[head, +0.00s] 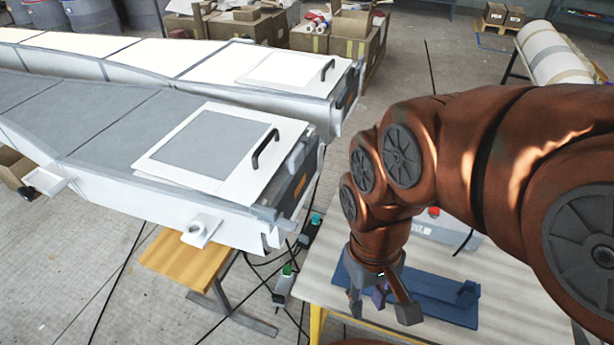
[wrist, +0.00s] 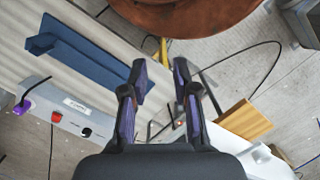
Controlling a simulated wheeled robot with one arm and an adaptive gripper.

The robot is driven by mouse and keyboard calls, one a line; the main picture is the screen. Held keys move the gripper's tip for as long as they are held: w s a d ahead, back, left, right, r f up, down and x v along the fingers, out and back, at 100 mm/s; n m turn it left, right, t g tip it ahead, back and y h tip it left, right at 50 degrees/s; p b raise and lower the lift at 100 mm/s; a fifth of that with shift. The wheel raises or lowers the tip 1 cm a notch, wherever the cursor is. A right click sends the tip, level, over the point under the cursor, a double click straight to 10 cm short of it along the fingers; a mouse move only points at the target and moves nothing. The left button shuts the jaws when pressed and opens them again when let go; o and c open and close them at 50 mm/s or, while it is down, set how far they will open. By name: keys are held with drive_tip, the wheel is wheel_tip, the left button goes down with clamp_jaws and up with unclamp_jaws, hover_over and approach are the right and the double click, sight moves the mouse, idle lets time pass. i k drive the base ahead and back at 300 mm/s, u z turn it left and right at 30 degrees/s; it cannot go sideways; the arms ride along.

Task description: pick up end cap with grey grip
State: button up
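Two flat panels lie on the moulds. The nearer panel (head: 147,159) is white with a grey square and a dark upright handle (head: 265,148). The farther panel (head: 283,72) is plain white, also with a dark handle (head: 328,69). I cannot tell whether either is the end cap, and no clearly grey grip shows. My gripper (head: 381,305) points down over the worktable, right of the moulds and apart from both panels. Its fingers are spread, with nothing between them; the wrist view also shows them apart (wrist: 160,97).
A blue angled holder (head: 432,292) lies on the pale worktable (head: 325,285), close by my gripper. A grey control box (wrist: 68,120) stands on it. The nearer mould (head: 150,203) and farther mould (head: 130,50) fill the left. A wooden stool (head: 185,258) and cables lie between.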

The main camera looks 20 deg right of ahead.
sight(303, 163)
drive_tip(key=u, duration=0.05)
drive_tip(key=k, duration=1.25)
drive_tip(key=u, duration=0.35)
drive_tip(key=i, duration=0.75)
drive_tip(key=u, duration=0.25)
